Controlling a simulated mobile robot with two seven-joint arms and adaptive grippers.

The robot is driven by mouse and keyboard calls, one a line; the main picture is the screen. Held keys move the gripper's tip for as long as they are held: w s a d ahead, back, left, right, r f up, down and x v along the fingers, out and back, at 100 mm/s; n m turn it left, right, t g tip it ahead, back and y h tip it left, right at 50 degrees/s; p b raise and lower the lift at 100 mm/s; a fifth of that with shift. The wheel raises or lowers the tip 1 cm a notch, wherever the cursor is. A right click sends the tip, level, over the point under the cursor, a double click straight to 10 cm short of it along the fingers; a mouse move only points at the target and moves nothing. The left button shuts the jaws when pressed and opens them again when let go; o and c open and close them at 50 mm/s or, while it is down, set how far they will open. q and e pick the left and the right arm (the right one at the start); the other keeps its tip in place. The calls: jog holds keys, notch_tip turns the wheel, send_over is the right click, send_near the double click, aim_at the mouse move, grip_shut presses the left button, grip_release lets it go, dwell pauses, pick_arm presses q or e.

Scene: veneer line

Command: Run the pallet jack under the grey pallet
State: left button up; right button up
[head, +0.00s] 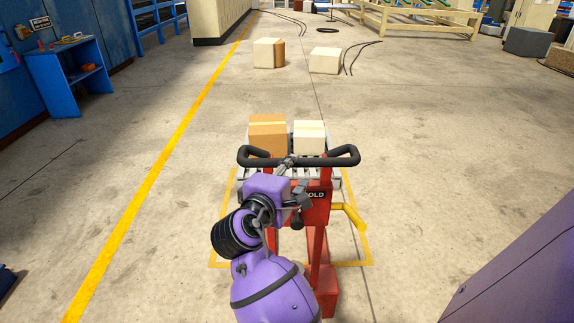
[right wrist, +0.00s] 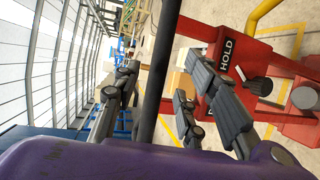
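The red pallet jack (head: 318,215) stands in front of me, with a black loop handle (head: 340,161) on top and a "HOLD" label on its body. The grey pallet (head: 334,181) lies just beyond it, carrying a brown carton (head: 268,137) and a paler carton (head: 310,138). The jack hides most of the pallet, and its forks are hidden. My right gripper (head: 293,181) is at the middle of the handle. In the right wrist view, the black handle bar (right wrist: 158,75) passes between its spread fingers, with gaps visible beside the bar. My left gripper is out of view.
A yellow outline (head: 367,245) marks the floor around the jack. Two pale boxes (head: 265,53) (head: 324,61) stand farther ahead near dark curved strips. A blue workbench (head: 70,75) is at the left, beyond a yellow line (head: 150,180). Open floor lies on both sides.

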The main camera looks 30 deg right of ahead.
aim_at(298, 165)
jog(key=x, duration=0.6)
jog(key=shift+w+d, duration=0.1)
jog(key=shift+c, duration=0.4)
grip_shut()
jog(key=shift+f, duration=0.1)
